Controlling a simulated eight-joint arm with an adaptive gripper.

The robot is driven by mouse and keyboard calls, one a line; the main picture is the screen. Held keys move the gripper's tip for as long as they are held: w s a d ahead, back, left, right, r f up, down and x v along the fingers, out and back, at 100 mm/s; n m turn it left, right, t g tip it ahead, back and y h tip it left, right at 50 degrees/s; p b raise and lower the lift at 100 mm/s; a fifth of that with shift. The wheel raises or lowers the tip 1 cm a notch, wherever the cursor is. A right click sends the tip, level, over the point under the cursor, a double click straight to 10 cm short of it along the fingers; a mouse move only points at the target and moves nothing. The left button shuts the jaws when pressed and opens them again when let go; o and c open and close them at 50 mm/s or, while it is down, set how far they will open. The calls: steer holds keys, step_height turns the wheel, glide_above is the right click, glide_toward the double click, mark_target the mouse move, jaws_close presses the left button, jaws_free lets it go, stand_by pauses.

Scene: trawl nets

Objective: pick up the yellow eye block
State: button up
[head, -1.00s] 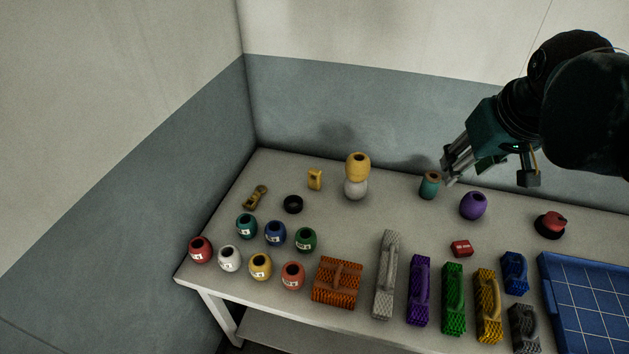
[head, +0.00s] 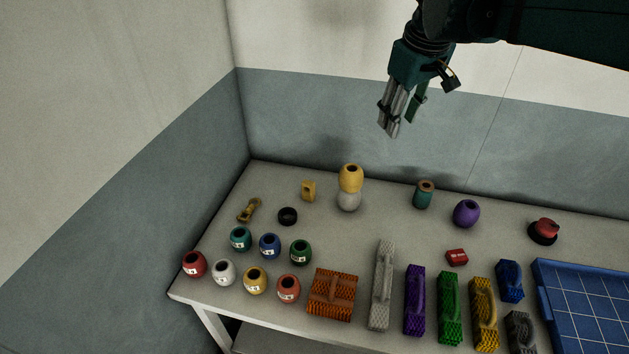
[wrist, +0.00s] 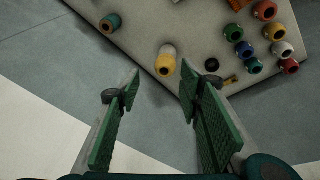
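The yellow eye block (head: 308,191) is a small upright yellow block with a hole. It stands at the back left of the table, left of a yellow float (head: 351,178) stacked on a white float (head: 348,201). My gripper (head: 398,122) is up in the air in the head view, above and to the right of the block, pointing down. In the wrist view my gripper (wrist: 158,72) has its fingers wide apart with nothing held. The yellow float (wrist: 166,66) shows between the fingertips there. I cannot make out the eye block in that view; the right finger may hide it.
A black ring (head: 288,216) and a brass shackle (head: 249,210) lie near the block. A teal spool (head: 423,196) and purple float (head: 466,214) stand to the right. Several small floats and net bundles fill the front. A blue tray (head: 541,274) is at the right.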

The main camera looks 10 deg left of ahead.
steer(key=w+a+f+n+g, duration=0.2)
steer(key=w+a+f+n, duration=0.2)
steer(key=w+a, duration=0.8)
steer(key=n+g, duration=0.1)
steer(key=n, duration=0.2)
glide_above(309, 182)
step_height(309, 182, down, 7)
steer(key=shift+h, duration=0.4)
step_height(309, 182, down, 27)
steer(key=shift+a+f, duration=0.1)
steer(key=shift+f, duration=0.2)
steer(key=shift+f, duration=1.3)
steer(key=shift+f+b, duration=0.4)
steer(key=shift+f, duration=2.2)
